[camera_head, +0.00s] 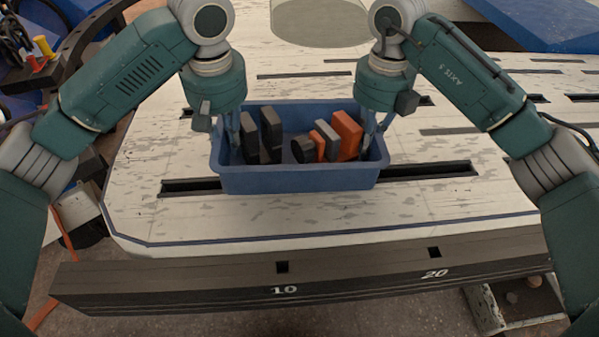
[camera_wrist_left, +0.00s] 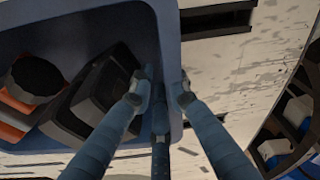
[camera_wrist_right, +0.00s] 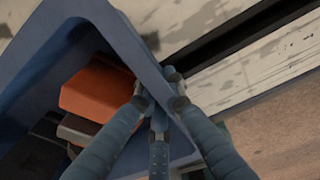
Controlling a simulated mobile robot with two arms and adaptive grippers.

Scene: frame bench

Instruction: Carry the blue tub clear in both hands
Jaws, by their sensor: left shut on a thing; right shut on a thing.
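The blue tub (camera_head: 300,180) is at the middle of the bench in the head view, with black, grey and orange blocks inside. My left gripper (camera_head: 228,130) is at its left end wall, and my right gripper (camera_head: 376,130) is at its right end wall. In the left wrist view the fingers of my left gripper (camera_wrist_left: 162,85) are shut on the tub's wall (camera_wrist_left: 168,40), one side inside and one outside. In the right wrist view my right gripper (camera_wrist_right: 158,88) is shut on the opposite wall (camera_wrist_right: 125,38) in the same way. I cannot tell whether the tub touches the bench.
The worn white bench top (camera_head: 450,200) has several dark slots, one (camera_head: 430,170) running close by the tub. A round grey disc (camera_head: 320,22) is set behind the tub. Blue panels (camera_head: 545,22) lie at the back right. The dark front edge (camera_head: 340,275) carries numbers.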

